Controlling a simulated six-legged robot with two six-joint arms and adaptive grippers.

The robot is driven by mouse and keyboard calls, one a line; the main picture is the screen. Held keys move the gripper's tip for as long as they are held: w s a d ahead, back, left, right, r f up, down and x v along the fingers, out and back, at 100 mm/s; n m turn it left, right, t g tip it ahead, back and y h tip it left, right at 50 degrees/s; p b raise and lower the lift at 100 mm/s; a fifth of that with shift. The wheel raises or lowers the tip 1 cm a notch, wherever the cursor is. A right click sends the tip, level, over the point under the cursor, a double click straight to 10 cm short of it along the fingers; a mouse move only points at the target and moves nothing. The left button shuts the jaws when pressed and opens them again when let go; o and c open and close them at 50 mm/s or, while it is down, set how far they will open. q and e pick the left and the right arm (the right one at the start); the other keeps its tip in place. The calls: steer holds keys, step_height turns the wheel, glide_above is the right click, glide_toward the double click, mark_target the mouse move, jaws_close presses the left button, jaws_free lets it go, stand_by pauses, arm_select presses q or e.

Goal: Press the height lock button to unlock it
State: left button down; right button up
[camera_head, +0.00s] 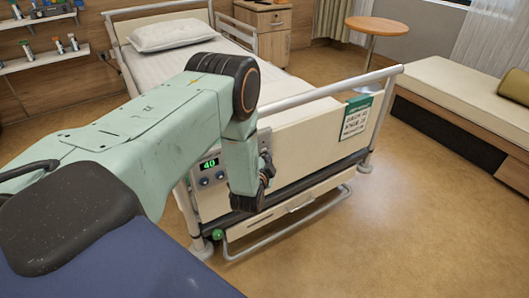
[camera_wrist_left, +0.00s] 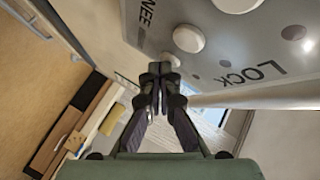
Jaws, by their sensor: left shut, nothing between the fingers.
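The bed control panel (camera_head: 208,178) is at the left of the bed's footboard in the head view, with a green display reading 40 and round knobs below it. In the left wrist view the grey panel (camera_wrist_left: 210,75) bears LOCK lettering, a round white button (camera_wrist_left: 188,39), a second one (camera_wrist_left: 237,5) at the top edge and a small round spot (camera_wrist_left: 225,63) beside LOCK. My left gripper (camera_wrist_left: 160,72) is shut and empty, its tips close to a pale round part (camera_wrist_left: 170,58) that they partly hide. I cannot tell whether they touch. It also shows in the head view (camera_head: 266,172).
The bed (camera_head: 200,55) with a pillow fills the middle. A white rail (camera_head: 330,90) runs along the footboard's top, and a green sign (camera_head: 356,118) hangs at its right. A bench (camera_head: 460,95) stands at the right. The floor in front is clear.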

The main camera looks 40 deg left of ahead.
arm_select(q)
steer(key=shift+s+d, duration=0.3)
steer(key=shift+d, duration=0.4)
steer(key=shift+s+d+p, duration=0.25)
steer(key=shift+s+d, duration=0.05)
steer(key=shift+d, duration=0.45)
steer(key=shift+s+d+p, duration=0.25)
steer(key=shift+s+d, duration=0.1)
steer(key=shift+d, duration=0.45)
steer(key=shift+s+d+p, duration=0.25)
steer(key=shift+s+d, duration=0.05)
steer(key=shift+d, duration=0.45)
steer(key=shift+d, duration=0.1)
steer(key=s+d+r+p, duration=0.2)
steer(key=s+d+p, duration=0.1)
steer(key=d, duration=0.4)
steer(key=shift+d, duration=0.1)
